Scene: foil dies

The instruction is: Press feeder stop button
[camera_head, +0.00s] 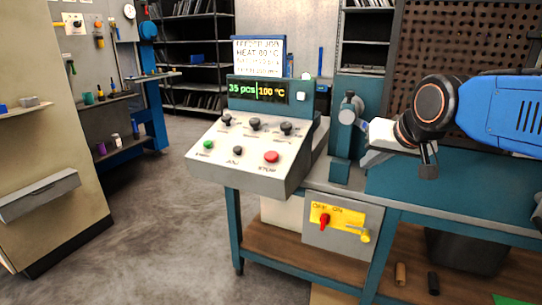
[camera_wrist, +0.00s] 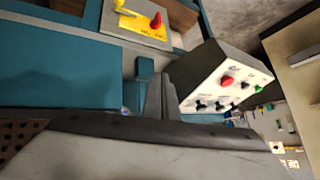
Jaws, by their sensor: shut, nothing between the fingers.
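The red stop button (camera_head: 272,156) is at the right of the lower row on the sloped control panel (camera_head: 190,157), above a label reading STOP. A black button (camera_head: 238,150) and a green button (camera_head: 208,145) lie to its left. In the wrist view the red button (camera_wrist: 228,80) and the green button (camera_wrist: 258,88) show on the tilted panel. My gripper (camera_head: 370,152) is shut and empty, to the right of the panel and apart from the button. In the wrist view a large grey part fills the bottom edge.
Several black knobs (camera_head: 255,124) line the panel's upper row. The display (camera_head: 271,92) reads 35 pcs and 100 °C; a sign (camera_head: 259,55) behind mentions heat 80 °C. A grey-teal post (camera_head: 341,172) stands between panel and gripper. A yellow OFF/ON plate (camera_head: 345,216) with a red handle is below.

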